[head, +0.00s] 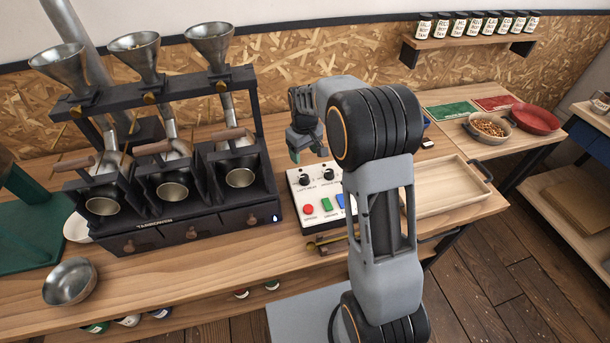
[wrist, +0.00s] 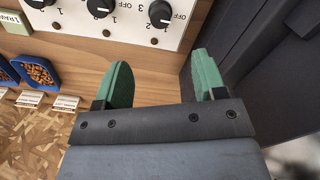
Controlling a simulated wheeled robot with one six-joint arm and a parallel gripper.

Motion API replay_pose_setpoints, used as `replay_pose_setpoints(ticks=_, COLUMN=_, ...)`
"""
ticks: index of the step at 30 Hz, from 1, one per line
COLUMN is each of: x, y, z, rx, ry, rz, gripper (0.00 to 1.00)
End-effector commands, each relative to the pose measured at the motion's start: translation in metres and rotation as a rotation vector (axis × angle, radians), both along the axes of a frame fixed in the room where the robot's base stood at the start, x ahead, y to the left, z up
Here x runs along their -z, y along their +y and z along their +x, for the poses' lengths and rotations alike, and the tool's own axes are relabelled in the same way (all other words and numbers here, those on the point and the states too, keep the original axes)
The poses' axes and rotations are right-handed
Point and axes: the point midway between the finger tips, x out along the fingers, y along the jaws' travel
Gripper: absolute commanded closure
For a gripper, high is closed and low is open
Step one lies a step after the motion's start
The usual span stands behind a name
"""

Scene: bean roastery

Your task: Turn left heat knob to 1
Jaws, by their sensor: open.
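The white control panel (head: 318,205) stands on the bench right of the roaster. Its left heat knob (head: 304,180) is black and round, beside the middle heat knob (head: 328,175); my arm hides the panel's right part. In the wrist view three knobs show at the top edge, and the left heat knob (wrist: 160,13) appears to be the rightmost, nearest the dark roaster. Its exact setting is hard to read. My gripper (head: 306,152) is above and behind the panel. Its green fingers (wrist: 160,78) are apart and empty, not touching the knob.
The black three-funnel roaster (head: 170,228) stands close on the left. A wooden tray (head: 450,188) lies right of the panel. A small blue dish of beans (wrist: 38,72) and cards lie behind the panel. A metal bowl (head: 70,282) is at front left.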

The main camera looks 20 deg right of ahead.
Motion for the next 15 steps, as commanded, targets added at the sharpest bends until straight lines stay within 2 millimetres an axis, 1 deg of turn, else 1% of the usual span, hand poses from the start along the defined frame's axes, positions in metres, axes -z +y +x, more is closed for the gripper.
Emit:
replay_pose_setpoints(ticks=1, x=0.010, y=0.000, z=-0.001, rx=0.000, ry=0.005, rz=0.000, gripper=0.36)
replay_pose_setpoints(ticks=9, x=0.062, y=0.000, z=-0.002, rx=0.000, ry=0.005, rz=0.000, gripper=0.36)
replay_pose_setpoints(ticks=15, x=0.093, y=0.000, z=-0.001, rx=0.001, ry=0.003, rz=0.000, gripper=0.36)
